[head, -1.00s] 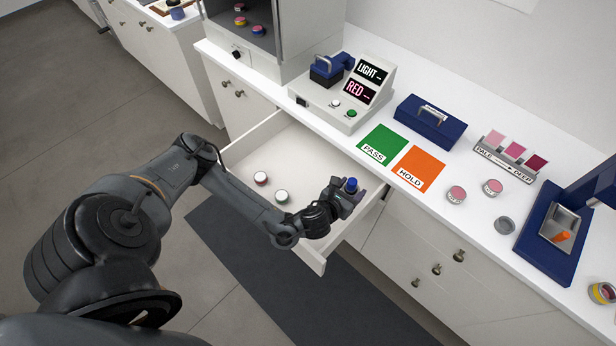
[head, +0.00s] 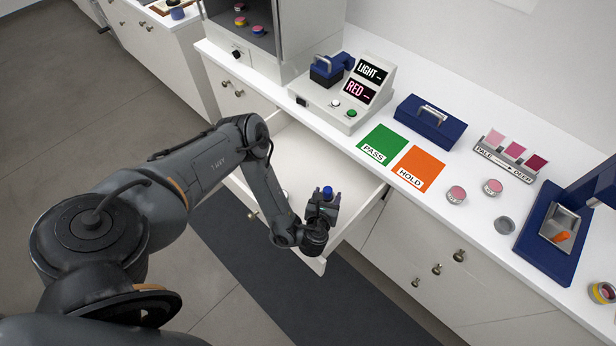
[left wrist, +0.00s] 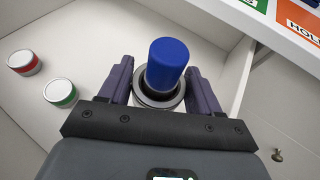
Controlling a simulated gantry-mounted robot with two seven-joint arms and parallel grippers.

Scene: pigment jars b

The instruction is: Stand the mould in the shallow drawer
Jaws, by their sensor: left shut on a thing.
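My left gripper (head: 325,198) is shut on a grey, round piece with a blue top (head: 327,190), which I take to be the mould. In the left wrist view the mould (left wrist: 167,65) stands upright between the two fingers, its blue top above a grey ring. Its base is hidden, so I cannot tell whether it touches the drawer floor. The shallow drawer (head: 312,150) is pulled open below the counter, and the gripper is over its front right part. The drawer floor also shows in the left wrist view (left wrist: 110,35). My right gripper is out of view.
In the drawer, a red-banded jar (left wrist: 24,62) and a green-banded jar (left wrist: 60,92) stand left of the mould. The drawer's right wall (left wrist: 242,75) is close. On the counter are a green PASS mat (head: 382,144), an orange HOLD mat (head: 418,168) and a blue box (head: 430,122).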

